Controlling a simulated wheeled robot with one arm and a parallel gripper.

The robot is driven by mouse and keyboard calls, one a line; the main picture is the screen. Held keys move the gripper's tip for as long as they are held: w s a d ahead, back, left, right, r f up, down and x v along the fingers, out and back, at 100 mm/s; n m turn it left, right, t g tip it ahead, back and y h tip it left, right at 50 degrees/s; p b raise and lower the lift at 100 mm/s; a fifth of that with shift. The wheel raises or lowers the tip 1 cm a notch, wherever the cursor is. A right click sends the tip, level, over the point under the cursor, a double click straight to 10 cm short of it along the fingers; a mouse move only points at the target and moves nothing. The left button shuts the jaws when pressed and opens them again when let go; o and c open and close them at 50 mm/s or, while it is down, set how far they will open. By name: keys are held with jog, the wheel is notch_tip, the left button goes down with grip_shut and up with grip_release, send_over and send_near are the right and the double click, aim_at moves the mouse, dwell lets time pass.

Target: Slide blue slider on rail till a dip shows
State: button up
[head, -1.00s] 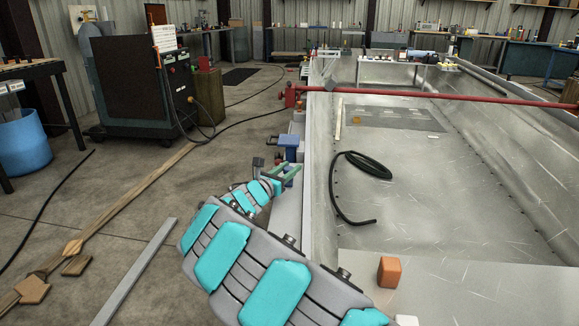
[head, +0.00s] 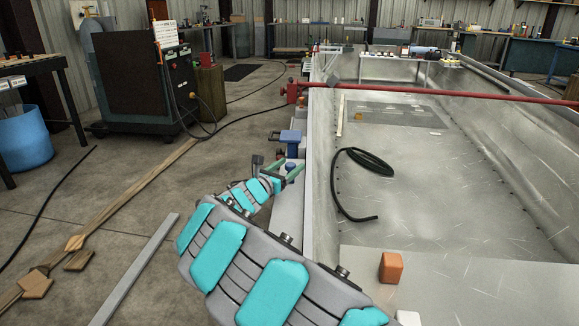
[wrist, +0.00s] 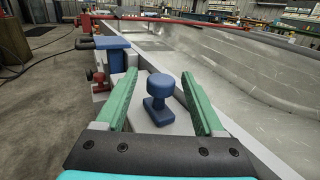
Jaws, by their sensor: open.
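A dark blue knob-shaped piece (wrist: 158,96), which I take as the blue slider, stands upright on the pale grey rail along the hull's left edge. My gripper (wrist: 160,84) is open, with one green finger on each side of the knob and a visible gap to both. In the head view the knob (head: 291,168) is a small blue spot between the fingers of my gripper (head: 286,171). No dip in the rail is visible; the knob's foot hides the surface right under it.
A larger blue block (wrist: 112,48) stands just beyond the knob, with a red fitting (wrist: 100,82) to its left. A red pipe (head: 430,95) crosses the hull. A black hose (head: 345,185) and an orange block (head: 391,267) lie inside the hull.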

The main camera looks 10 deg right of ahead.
jog(key=v, duration=0.7)
jog(key=shift+a, duration=0.15)
dwell(0.7)
